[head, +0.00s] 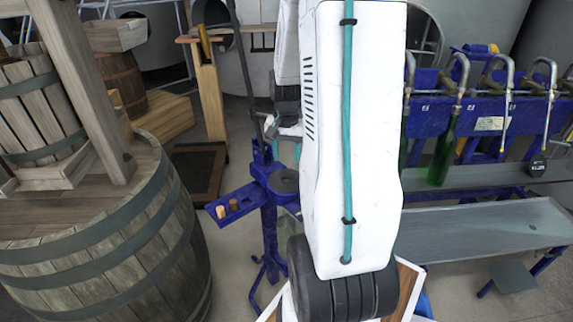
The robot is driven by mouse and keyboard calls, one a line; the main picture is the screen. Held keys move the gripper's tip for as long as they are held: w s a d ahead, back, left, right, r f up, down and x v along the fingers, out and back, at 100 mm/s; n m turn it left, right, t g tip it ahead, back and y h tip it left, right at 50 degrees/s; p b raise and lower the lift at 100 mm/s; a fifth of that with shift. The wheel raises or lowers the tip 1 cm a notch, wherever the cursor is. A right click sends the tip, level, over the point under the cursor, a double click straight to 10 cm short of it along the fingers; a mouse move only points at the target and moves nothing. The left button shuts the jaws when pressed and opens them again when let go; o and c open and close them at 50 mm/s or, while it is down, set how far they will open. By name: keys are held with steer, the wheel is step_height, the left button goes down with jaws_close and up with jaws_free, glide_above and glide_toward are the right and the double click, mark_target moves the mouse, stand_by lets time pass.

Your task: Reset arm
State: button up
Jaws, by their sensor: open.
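My white arm stands upright across the middle of the head view and hides much of what lies behind it. My gripper (271,126) shows small and partly hidden at the left edge of the big arm link, near the top of a blue floor corker (268,200). The jaws are open, and I see nothing held between them. The corker has a long dark lever and a small blue side tray (248,193) with two corks (221,211) standing on it.
A large barrel (110,245) and a wooden press (35,110) fill the left. On the right is a blue bottle filler (490,117) with several spouts, a green bottle (443,152) under one, and a grey bench (490,228). Floor shows between barrel and corker.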

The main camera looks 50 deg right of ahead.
steer(key=shift+r, duration=0.65)
steer(key=s+a+r+n, duration=0.4)
steer(key=a+r, duration=0.1)
steer(key=a, duration=0.5)
steer(key=s+a+r+n+t, duration=0.1)
steer(key=s+a+r+n, duration=0.3)
steer(key=a, duration=0.6)
steer(key=s+a+r+n, duration=0.4)
steer(key=a+r, duration=0.3)
steer(key=a, duration=0.3)
steer(key=shift+s+n, duration=0.25)
steer(key=shift+n, duration=0.15)
